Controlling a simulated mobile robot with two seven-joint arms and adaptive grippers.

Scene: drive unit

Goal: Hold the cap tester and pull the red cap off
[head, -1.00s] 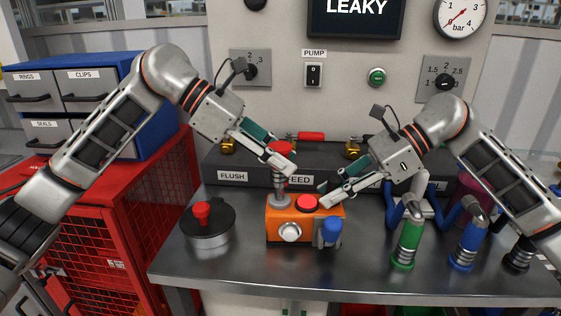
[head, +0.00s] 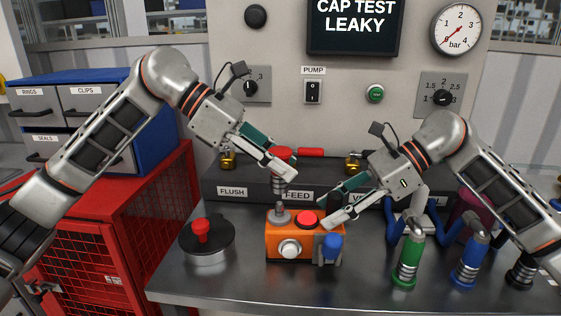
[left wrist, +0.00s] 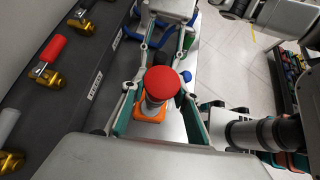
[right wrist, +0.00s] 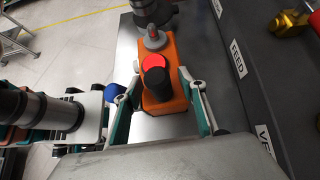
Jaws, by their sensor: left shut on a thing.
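The cap tester (head: 290,240) is an orange box on the steel bench, with a red button (head: 306,218) and a bare grey post (head: 281,216) on top. The red cap (head: 281,151), with a grey ribbed lower part, hangs above that post with a gap between. My left gripper (head: 285,165) is shut on it; the red top also shows in the left wrist view (left wrist: 160,82). My right gripper (head: 338,203) is open at the tester's right end. Its fingers lie either side of a black knob (right wrist: 156,83); I cannot tell whether they touch the box.
A lidded grey pot (head: 208,248) with a red knob stands left of the tester. A blue knob (head: 331,245) sits at its front right. Green (head: 408,262) and blue (head: 470,262) fittings stand at the right. A dark manifold (head: 250,182) runs behind. The screen (head: 354,24) reads "CAP TEST LEAKY".

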